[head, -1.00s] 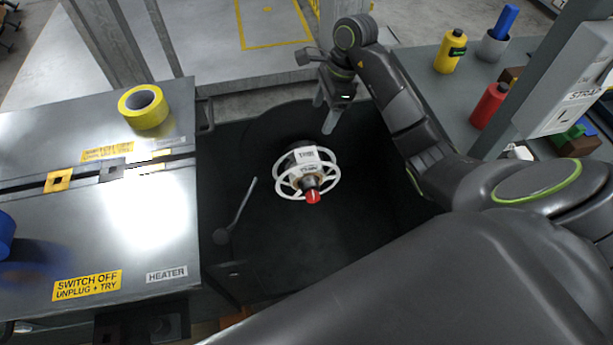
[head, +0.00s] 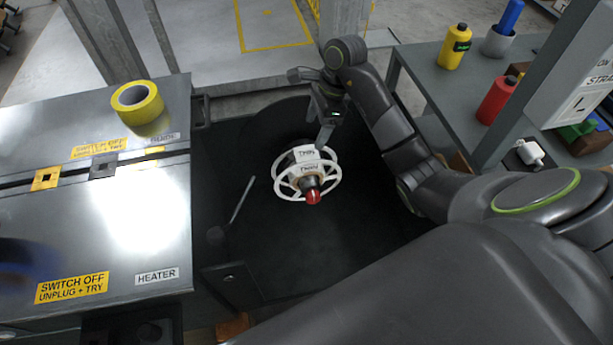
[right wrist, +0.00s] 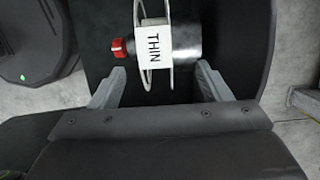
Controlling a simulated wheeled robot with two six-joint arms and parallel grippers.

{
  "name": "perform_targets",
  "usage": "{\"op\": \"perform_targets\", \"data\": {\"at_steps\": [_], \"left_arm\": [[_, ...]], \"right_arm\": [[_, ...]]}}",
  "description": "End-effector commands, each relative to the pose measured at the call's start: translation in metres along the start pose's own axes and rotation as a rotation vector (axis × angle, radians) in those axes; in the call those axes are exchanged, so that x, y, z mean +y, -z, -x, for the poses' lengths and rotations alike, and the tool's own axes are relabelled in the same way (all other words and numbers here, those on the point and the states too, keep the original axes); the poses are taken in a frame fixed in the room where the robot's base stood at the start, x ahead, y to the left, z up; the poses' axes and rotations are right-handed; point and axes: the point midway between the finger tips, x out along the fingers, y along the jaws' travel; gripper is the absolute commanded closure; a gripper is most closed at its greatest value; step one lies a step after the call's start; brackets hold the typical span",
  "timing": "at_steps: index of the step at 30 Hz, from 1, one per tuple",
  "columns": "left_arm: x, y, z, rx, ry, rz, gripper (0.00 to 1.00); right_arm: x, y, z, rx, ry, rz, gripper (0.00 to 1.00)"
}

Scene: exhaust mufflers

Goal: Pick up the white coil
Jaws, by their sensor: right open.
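The white coil (head: 305,174) is a white spool with spoked rims and a white label, on a dark spindle with a red tip, above the black round surface. In the right wrist view the coil (right wrist: 154,48) has its label reading "THIN" and lies ahead of and between the finger lines. My right gripper (head: 324,138) is just behind the coil in the head view, its fingers partly hidden. In the wrist view the right gripper (right wrist: 161,66) is open with nothing held; whether a finger touches the coil is unclear.
A metal bench (head: 150,215) with a yellow tape roll (head: 138,103) stands at left. A thin rod (head: 241,200) stands left of the coil. At right, a shelf holds a yellow bottle (head: 453,48) and a red bottle (head: 496,101).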

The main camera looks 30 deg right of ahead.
Motion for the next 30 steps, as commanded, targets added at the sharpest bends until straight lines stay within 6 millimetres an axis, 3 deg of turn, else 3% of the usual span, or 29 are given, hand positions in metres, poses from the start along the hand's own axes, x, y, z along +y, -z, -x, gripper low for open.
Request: {"op": "perform_targets", "data": {"at_steps": [3, 13, 21, 29, 30], "left_arm": [[0.001, 0.001, 0.004, 0.003, -0.004, 0.001, 0.41], [0.002, 0.002, 0.007, 0.009, -0.008, 0.001, 0.41], [0.004, 0.003, 0.006, 0.019, -0.016, 0.003, 0.41], [0.004, 0.008, 0.013, 0.038, -0.019, 0.002, 0.41], [0.004, 0.008, 0.013, 0.038, -0.019, 0.002, 0.41]], "right_arm": [[0.001, 0.0, -0.022, -0.002, -0.005, -0.001, 0.29], [0.003, 0.0, -0.044, -0.001, -0.003, -0.001, 0.29], [0.009, 0.001, -0.083, -0.001, -0.003, -0.002, 0.29], [0.009, 0.001, -0.087, 0.0, -0.001, 0.001, 0.29], [0.009, 0.001, -0.086, 0.0, -0.001, 0.001, 0.34]]}}
